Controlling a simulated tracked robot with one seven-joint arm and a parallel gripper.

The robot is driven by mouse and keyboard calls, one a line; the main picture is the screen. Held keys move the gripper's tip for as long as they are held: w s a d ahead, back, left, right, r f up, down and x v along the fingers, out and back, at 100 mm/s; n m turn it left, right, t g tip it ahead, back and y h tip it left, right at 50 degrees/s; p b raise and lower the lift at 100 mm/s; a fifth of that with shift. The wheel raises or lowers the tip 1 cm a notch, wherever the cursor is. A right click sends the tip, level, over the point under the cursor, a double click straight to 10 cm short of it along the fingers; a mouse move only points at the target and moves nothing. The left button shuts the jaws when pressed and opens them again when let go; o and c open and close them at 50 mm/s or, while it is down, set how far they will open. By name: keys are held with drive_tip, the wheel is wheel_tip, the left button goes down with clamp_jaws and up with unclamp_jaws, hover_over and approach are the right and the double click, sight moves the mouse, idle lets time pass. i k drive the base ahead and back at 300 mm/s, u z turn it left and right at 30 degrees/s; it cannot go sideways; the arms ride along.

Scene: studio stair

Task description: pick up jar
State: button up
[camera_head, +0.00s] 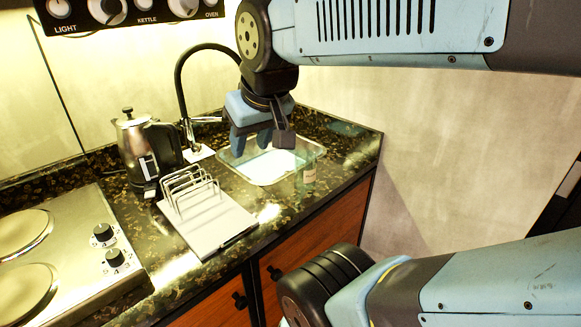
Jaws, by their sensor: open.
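A small, clear greenish glass jar (306,174) appears to stand at the front right of the sink, near the counter's front edge. It is see-through and its outline is faint. My gripper (260,146) hangs over the sink with its fingers pointing down. It is open, with nothing visible between its fingers. It is above and to the left of the jar in the picture, apart from it.
A metal sink basin (262,179) is set in the dark speckled counter (352,147). A black tap (181,88), a kettle (137,146) and a wire rack (190,190) on a grey board (213,234) stand to the left. A hob (66,250) lies at lower left.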

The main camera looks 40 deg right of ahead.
sight(305, 170)
drive_tip(key=z, duration=0.1)
drive_tip(key=k, duration=0.5)
drive_tip(key=z, duration=1.15)
drive_tip(key=k, duration=1.55)
drive_tip(key=u, duration=0.4)
drive_tip(key=i, duration=1)
drive_tip(key=z, duration=0.05)
